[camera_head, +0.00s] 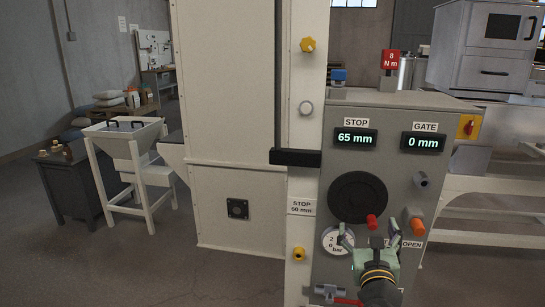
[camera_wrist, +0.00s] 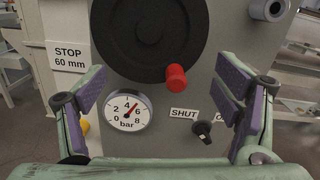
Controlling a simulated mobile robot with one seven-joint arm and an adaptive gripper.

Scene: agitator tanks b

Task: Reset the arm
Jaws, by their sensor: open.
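My gripper (camera_head: 370,240) is open and empty in front of the grey control panel (camera_head: 335,120), low on its face. In the wrist view its two fingers (camera_wrist: 165,110) stand wide apart at left and right. Between them show a black handwheel (camera_wrist: 150,35) with a red knob (camera_wrist: 175,77), a pressure gauge (camera_wrist: 128,110) and a small black switch (camera_wrist: 203,129) by a SHUT label. No finger is seen touching the panel. My gripper hides part of the panel's lower area in the head view.
The panel displays read STOP 65 mm (camera_head: 355,140) and GATE 0 mm (camera_head: 423,143). An orange knob (camera_head: 415,224) sticks out to the right of my gripper. A tall cream cabinet (camera_head: 225,110) stands left. A white hopper stand (camera_head: 130,160) is further left, with open floor before it.

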